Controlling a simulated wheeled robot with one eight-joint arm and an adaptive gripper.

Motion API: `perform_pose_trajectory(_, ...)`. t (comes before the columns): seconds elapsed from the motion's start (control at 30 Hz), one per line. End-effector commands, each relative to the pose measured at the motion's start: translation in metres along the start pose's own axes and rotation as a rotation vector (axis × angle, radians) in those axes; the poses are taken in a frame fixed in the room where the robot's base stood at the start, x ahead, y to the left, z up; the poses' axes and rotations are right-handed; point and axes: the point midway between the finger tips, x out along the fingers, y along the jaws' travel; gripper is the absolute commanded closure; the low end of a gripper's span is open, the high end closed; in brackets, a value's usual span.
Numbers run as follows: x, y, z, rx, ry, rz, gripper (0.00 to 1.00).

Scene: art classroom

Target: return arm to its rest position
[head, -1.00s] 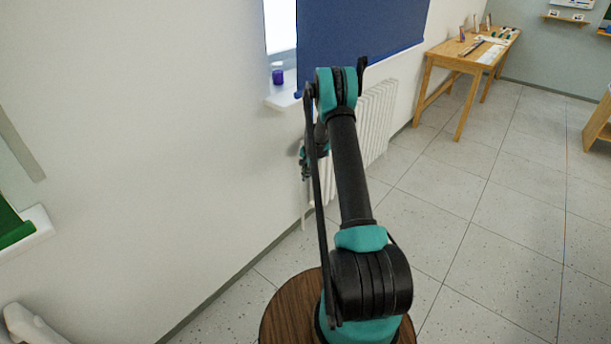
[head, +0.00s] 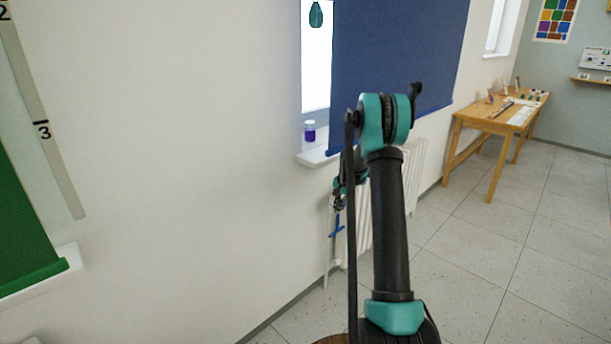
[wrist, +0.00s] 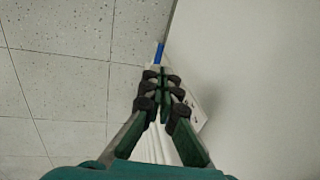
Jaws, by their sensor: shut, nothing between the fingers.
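My arm rises in the middle of the head view, with its elbow high and its far part hanging behind it by the wall. My gripper (head: 338,202) hangs beside the radiator, partly hidden behind my own arm. In the wrist view my gripper (wrist: 162,82) has its dark green and black fingers drawn together, with nothing between them. A small blue piece (wrist: 160,52) shows just beyond the fingertips. A blue piece (head: 337,228) also shows below the gripper in the head view, and I cannot tell whether it touches.
A white radiator (head: 411,175) and a wall stand close to the gripper. A windowsill (head: 316,157) with a purple jar (head: 310,132) is just above left. A wooden table (head: 471,121) stands at the far right. The tiled floor (head: 480,262) is open.

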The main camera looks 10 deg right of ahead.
Motion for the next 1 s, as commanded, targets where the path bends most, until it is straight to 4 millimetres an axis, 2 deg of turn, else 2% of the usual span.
perform_pose_trajectory(0.2,-0.056,0.022,0.05,-0.13,0.034,-0.005,1.0)
perform_pose_trajectory(0.5,-0.117,0.07,0.128,-0.325,0.086,-0.01,1.0)
perform_pose_trajectory(0.73,-0.147,0.118,0.19,-0.473,0.126,-0.008,1.0)
perform_pose_trajectory(1.0,-0.162,0.185,0.262,-0.648,0.174,-0.002,1.0)
